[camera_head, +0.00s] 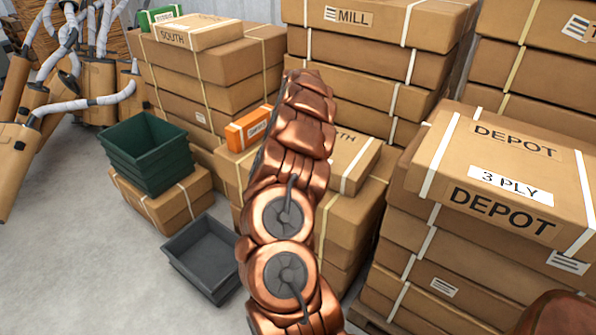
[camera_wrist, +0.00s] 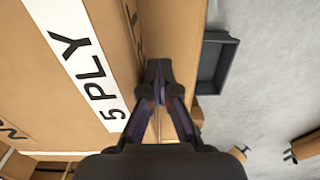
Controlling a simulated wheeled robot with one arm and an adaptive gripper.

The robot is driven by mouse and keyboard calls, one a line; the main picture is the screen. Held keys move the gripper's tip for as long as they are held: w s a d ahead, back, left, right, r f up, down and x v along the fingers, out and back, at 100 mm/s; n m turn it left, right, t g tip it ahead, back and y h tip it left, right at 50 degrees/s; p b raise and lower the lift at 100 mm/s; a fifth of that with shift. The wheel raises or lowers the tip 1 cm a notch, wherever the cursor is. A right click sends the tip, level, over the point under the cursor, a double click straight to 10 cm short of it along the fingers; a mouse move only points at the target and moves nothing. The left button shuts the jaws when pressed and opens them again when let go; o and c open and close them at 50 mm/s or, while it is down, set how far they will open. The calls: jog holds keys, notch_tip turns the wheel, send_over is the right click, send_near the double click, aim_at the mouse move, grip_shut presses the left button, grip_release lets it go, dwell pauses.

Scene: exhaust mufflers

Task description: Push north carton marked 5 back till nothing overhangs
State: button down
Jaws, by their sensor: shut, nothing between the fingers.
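The north carton (camera_head: 362,158) lies on top of the middle stack in the head view, partly hidden behind my arm; only "TH" of its label shows. In the wrist view the carton (camera_wrist: 38,85) fills the left side, with a white "5 PLY" label and part of another label at lower left. My gripper (camera_wrist: 158,78) is shut and empty, its fingertips beside the carton's edge. I cannot tell whether they touch it. The gripper is hidden in the head view. The stack below (camera_head: 352,215) is partly covered by my arm, so any overhang is unclear.
An orange box (camera_head: 246,130) sits left of my arm. A grey bin (camera_head: 190,263) lies on the floor; it also shows in the wrist view (camera_wrist: 207,70). Green crates (camera_head: 150,165) stand on a carton. The DEPOT stack (camera_head: 440,195) is close on the right.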

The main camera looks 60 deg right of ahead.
jog(key=shift+d+p, duration=0.4)
jog(key=shift+d, duration=0.75)
jog(key=shift+a+r, duration=0.35)
jog(key=shift+a, duration=0.35)
jog(key=shift+a+r, duration=0.35)
jog(key=shift+a, duration=0.3)
jog(key=shift+a+r, duration=0.35)
jog(key=shift+a, duration=0.35)
jog(key=shift+r, duration=0.1)
notch_tip(320, 180, up, 8)
jog(key=p, duration=0.2)
